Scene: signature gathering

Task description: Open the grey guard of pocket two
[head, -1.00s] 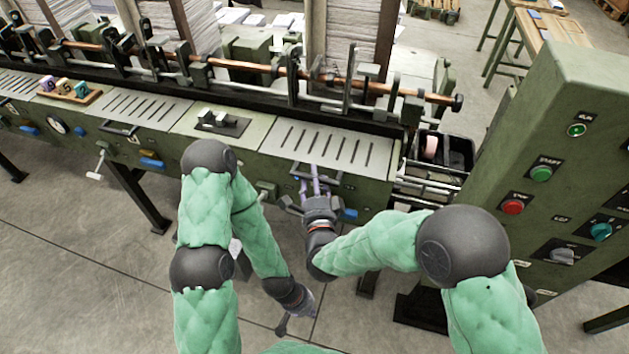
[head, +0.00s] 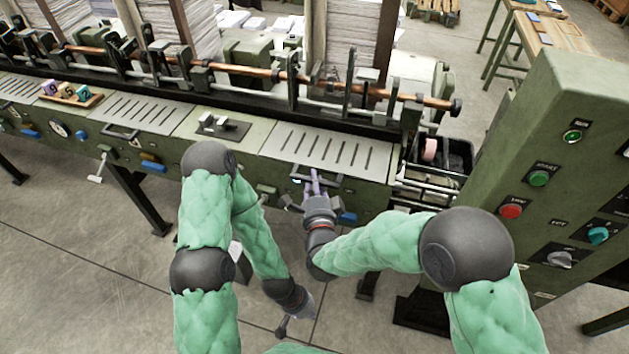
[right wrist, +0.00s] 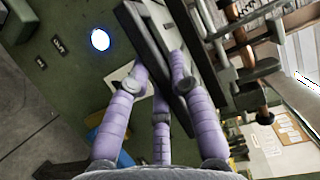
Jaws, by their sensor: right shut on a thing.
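The rightmost slotted grey guard (head: 330,150) lies flat on the green machine top in the head view. I cannot read which pocket it belongs to. A dark handle bar (head: 302,168) sits on the front edge just below it. My right gripper (head: 313,184) is at this handle, shut on it. In the right wrist view the purple fingers (right wrist: 160,80) close around the dark handle bar (right wrist: 148,42); part of the bar is hidden by them. My left gripper (head: 283,326) hangs low over the floor, away from the machine; its finger opening is unclear.
Another slotted grey plate (head: 138,118) lies further left. A metal block (head: 222,125) stands between the plates. A copper-coloured rod (head: 340,82) runs behind the guards. A green control panel (head: 560,170) stands at right. The floor in front is open.

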